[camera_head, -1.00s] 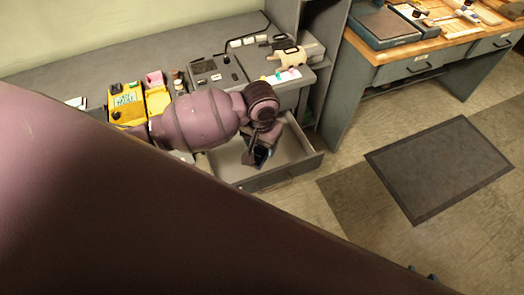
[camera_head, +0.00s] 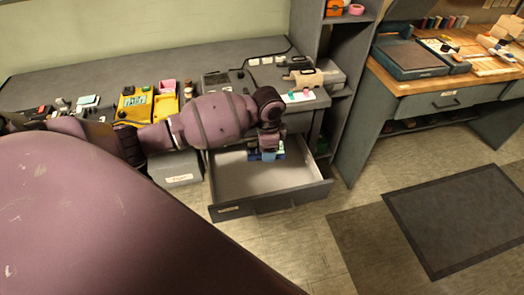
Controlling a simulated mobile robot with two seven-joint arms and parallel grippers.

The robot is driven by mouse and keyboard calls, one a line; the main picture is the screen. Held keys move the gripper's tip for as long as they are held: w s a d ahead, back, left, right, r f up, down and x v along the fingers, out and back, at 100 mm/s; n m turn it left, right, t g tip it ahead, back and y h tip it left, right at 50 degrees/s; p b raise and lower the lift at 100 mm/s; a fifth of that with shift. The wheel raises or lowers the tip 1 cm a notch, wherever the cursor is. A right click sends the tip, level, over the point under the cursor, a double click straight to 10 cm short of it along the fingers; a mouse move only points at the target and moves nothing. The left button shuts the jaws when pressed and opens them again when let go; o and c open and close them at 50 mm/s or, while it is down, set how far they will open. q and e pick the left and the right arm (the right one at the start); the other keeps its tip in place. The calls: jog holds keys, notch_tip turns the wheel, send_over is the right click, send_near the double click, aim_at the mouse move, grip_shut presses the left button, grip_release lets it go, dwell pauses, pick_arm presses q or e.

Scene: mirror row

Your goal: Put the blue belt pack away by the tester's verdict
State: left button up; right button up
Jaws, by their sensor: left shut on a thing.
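My left gripper (camera_head: 268,148) points down over the open grey drawer (camera_head: 235,211), near its back edge. It is shut on a small blue thing, which looks like the blue belt pack (camera_head: 268,156). The pack is partly hidden by the gripper, and I cannot tell whether it touches the drawer floor. The visible front part of the drawer floor is bare. A grey device with dark panels (camera_head: 217,78) sits on the bench above the drawer; I cannot read any verdict on it. My right gripper is not in view.
A closed grey bin or drawer with a white label (camera_head: 176,180) is left of the open drawer. A yellow tray (camera_head: 131,107) and small items line the grey bench. Shelves (camera_head: 345,60) stand to the right, then a wooden workbench (camera_head: 430,88). A dark mat (camera_head: 465,212) lies on open floor.

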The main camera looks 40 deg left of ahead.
pick_arm(q)
jog(key=w+a+f+m+b, duration=0.5)
jog(key=a+f+m, duration=0.2)
jog(key=a+f, duration=0.1)
jog(key=b, duration=0.4)
send_near(257, 181)
notch_tip(257, 181, down, 6)
jog(key=shift+b, duration=1.05)
jog(key=shift+r, duration=0.2)
jog(key=shift+f, duration=0.55)
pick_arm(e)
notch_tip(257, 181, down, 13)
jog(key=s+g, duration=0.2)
pick_arm(q)
jog(key=shift+f, duration=0.1)
jog(key=o, duration=1)
